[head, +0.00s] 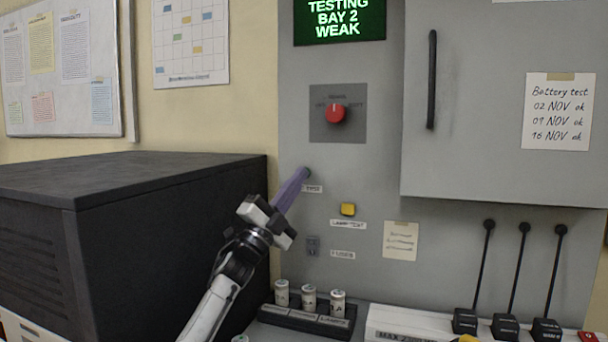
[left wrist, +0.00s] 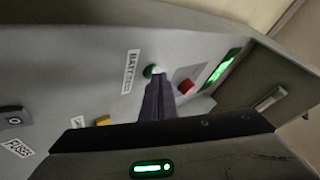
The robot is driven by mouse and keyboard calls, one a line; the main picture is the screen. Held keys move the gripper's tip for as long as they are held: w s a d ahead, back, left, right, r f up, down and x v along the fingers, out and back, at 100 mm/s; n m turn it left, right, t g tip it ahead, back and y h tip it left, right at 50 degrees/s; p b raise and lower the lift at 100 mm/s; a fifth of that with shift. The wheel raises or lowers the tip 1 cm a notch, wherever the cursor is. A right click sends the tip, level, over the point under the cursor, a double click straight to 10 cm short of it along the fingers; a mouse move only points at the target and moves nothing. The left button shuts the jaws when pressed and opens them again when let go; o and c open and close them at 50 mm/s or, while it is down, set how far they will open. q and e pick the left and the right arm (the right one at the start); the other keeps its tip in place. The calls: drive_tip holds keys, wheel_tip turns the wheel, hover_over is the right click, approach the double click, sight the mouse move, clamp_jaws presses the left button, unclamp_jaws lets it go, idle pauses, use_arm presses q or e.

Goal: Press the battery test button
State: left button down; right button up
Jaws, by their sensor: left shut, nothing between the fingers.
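The green battery test button (left wrist: 150,71) shows in the left wrist view beside a label starting "BATT". My left gripper (head: 304,174) is shut and empty, its purple fingers pointing up at the panel. In the left wrist view its fingertips (left wrist: 157,78) are at the button and seem to touch it, covering part of it. In the head view the fingertips hide most of the button. The green display (head: 340,18) reads "TESTING BAY 2 WEAK".
A yellow lamp test button (head: 348,209) and a fuses switch (head: 313,245) are below. A dark cabinet (head: 160,240) stands left of my arm. A closed door (head: 480,100) is at right.

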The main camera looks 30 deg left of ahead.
use_arm(q)
drive_tip(key=shift+s, duration=0.1)
drive_tip(key=shift+s+d+p, duration=0.15)
drive_tip(key=shift+s+p, duration=0.15)
drive_tip(key=shift+s, duration=0.4)
drive_tip(key=shift+s+d+p, duration=0.2)
drive_tip(key=shift+s+p, duration=0.05)
drive_tip(key=shift+s, duration=0.55)
drive_tip(key=shift+s+d+p, duration=0.2)
drive_tip(key=shift+s+p, duration=0.1)
drive_tip(key=shift+s, duration=0.5)
drive_tip(key=shift+s+d+p, duration=0.2)
drive_tip(key=shift+s+p, duration=0.05)
drive_tip(key=shift+s, duration=0.55)
idle(4.4)
